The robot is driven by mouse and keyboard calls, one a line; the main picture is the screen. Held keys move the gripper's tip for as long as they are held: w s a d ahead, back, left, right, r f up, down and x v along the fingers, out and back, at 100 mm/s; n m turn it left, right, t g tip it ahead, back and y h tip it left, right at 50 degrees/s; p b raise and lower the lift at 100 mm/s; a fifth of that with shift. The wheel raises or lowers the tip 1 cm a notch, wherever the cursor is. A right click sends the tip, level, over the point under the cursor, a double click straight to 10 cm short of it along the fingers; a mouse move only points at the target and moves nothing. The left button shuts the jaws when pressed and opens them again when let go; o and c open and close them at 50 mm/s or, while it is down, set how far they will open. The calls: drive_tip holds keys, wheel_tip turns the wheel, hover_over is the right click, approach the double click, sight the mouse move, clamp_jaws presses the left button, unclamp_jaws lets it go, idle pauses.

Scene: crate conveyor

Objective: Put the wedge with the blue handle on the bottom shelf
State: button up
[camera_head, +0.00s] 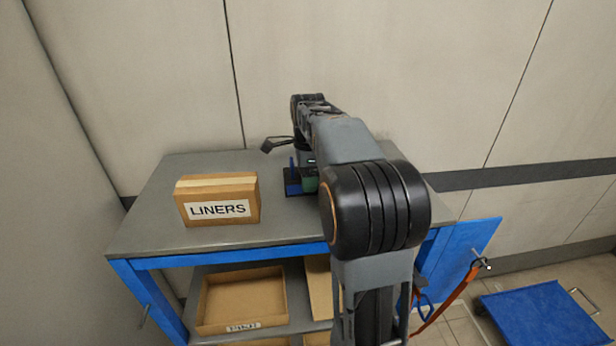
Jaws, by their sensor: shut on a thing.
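My gripper (303,174) is low over the back of the grey table top, right of the liners box, and is partly hidden by my own arm. It is shut on a small dark piece with blue parts, which looks like the wedge with the blue handle (293,187). The wedge is at the table top; I cannot tell whether it touches it. A dark green part shows just right of the blue; what it belongs to is unclear. The bottom shelf (283,333) shows below the table top, partly hidden by my arm.
A cardboard box marked LINERS (218,200) stands on the table top (160,225), left of my gripper. A shallow open cardboard tray (242,300) sits on the shelf, with another cardboard piece (319,286) beside it. A blue platform (540,315) lies on the floor at right.

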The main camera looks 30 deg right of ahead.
drive_tip(key=shift+f, duration=0.2)
drive_tip(key=o, duration=1.2)
drive_tip(key=shift+c, duration=0.2)
